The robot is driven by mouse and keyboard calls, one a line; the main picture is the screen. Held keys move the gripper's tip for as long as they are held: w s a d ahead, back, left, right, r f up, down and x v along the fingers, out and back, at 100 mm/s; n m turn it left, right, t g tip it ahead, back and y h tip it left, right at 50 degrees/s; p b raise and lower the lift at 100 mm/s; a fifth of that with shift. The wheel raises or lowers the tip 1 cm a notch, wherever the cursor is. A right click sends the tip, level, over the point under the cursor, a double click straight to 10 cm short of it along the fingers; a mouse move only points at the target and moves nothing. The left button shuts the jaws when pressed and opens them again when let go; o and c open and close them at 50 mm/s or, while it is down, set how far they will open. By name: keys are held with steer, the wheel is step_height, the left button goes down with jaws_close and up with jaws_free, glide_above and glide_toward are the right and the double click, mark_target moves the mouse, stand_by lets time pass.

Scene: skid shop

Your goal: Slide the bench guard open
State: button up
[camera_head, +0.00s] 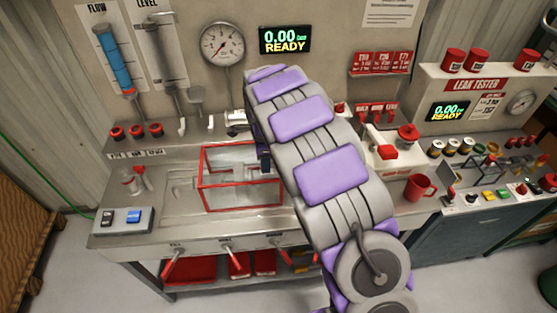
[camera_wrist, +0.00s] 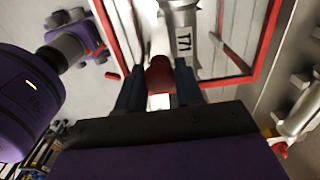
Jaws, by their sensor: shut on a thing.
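The bench guard (camera_head: 203,185) is a clear box with a red frame on the steel bench, left of my arm in the head view. Its red frame (camera_wrist: 262,45) also fills the top of the wrist view. My gripper (camera_wrist: 158,88) is at the guard's right side, its dark fingers shut on a red handle (camera_wrist: 160,74). In the head view my arm hides most of the gripper and the handle. A silver part marked T/1 (camera_wrist: 183,40) shows beyond the fingers, inside the frame.
The bench (camera_head: 130,240) has a blue-switched box (camera_head: 124,220) at its front left. A red mug (camera_head: 421,187) and white device stand right of my arm. A gauge (camera_head: 222,43) and a READY display (camera_head: 285,39) are on the back panel.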

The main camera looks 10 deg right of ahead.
mark_target(232, 172)
steer(key=shift+w+a+r, duration=0.1)
steer(key=shift+a+p, duration=0.65)
steer(key=shift+a, duration=1.15)
steer(key=shift+a+p, duration=0.55)
steer(key=shift+a, duration=1.25)
steer(key=shift+a+p, duration=0.6)
steer(key=shift+a, duration=0.95)
